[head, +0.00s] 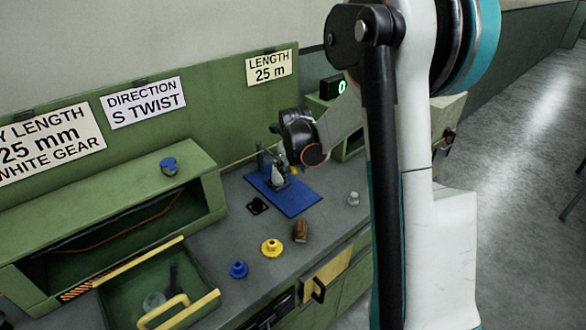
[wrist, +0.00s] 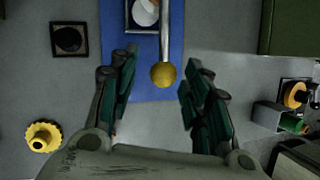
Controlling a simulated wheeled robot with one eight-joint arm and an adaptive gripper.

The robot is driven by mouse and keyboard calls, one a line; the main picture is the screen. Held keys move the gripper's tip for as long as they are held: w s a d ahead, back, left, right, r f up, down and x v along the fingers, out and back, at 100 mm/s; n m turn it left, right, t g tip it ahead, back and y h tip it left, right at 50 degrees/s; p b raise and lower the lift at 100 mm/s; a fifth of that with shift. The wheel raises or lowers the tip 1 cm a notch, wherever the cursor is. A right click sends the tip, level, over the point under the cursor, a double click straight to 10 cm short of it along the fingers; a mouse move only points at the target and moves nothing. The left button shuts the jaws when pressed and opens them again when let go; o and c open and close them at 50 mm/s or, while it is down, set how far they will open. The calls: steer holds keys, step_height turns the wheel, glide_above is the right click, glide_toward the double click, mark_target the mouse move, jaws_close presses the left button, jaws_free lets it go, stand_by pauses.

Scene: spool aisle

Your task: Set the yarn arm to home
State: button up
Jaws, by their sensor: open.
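The yarn arm shows in the wrist view as a thin metal rod with a yellow ball knob (wrist: 163,75) at its near end. It runs over a blue board (wrist: 145,75), beside a dark frame holding a round white part. My gripper (wrist: 161,58) is open, with one finger on each side of the rod and knob. Gaps show on both sides, and neither finger appears to touch. In the head view the small stand (head: 272,168) on the blue board (head: 298,200) is below my wrist, and the knob is partly hidden there.
A yellow gear (head: 272,247), blue gear (head: 238,270), brown piece (head: 300,231) and pale small part (head: 353,198) stand on the grey bench. An open green drawer (head: 185,250) juts out at front left. Signs read "S TWIST" and "25 m". A counter (head: 333,87) shows 0.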

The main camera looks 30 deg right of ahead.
steer(key=shift+r, duration=0.1)
steer(key=v, duration=1.1)
steer(key=shift+s+r, duration=0.2)
steer(key=shift+r, duration=0.15)
steer(key=shift+a, duration=0.1)
